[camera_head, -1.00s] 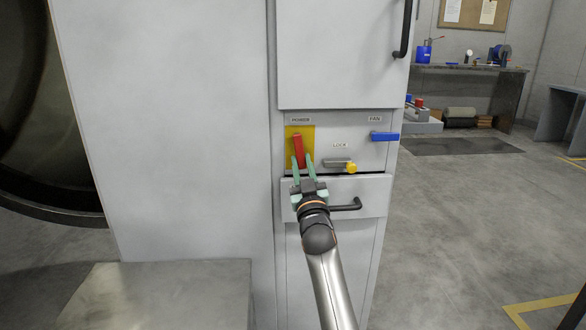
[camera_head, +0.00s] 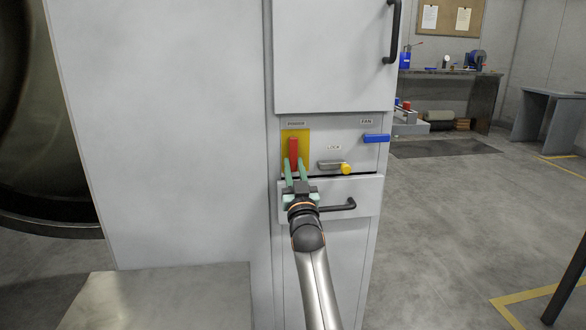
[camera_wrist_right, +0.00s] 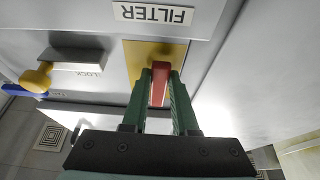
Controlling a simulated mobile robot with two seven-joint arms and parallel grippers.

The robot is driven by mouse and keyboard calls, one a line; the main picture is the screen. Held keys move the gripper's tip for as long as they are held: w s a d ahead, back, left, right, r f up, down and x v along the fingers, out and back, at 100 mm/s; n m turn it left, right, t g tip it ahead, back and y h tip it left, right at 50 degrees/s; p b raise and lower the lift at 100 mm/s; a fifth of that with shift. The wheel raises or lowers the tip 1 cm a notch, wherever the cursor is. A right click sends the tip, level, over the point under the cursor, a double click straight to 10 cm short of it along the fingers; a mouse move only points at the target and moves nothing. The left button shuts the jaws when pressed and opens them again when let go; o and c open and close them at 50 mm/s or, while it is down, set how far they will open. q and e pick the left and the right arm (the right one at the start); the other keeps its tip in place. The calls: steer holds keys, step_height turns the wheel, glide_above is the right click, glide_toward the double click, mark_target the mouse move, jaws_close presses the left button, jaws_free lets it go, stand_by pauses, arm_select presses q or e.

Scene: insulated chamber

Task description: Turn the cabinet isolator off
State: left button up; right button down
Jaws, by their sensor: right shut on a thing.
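The cabinet isolator is a red handle (camera_head: 293,151) on a yellow plate (camera_head: 303,138), below the POWER label on the grey cabinet panel. The handle stands upright in the head view. My right gripper (camera_head: 296,172) reaches up to it from below, with its green fingers on either side of the handle's lower part. In the right wrist view, the right gripper (camera_wrist_right: 162,95) is shut on the red handle (camera_wrist_right: 160,85). My left gripper is in neither view.
On the same panel are a grey LOCK lever with a yellow knob (camera_head: 345,168) and a blue FAN handle (camera_head: 376,138). Below is a drawer with a black handle (camera_head: 338,205).

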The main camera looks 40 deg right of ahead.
steer(key=shift+r, duration=0.15)
steer(key=c, duration=0.7)
jaws_free()
steer(key=shift+f, duration=0.2)
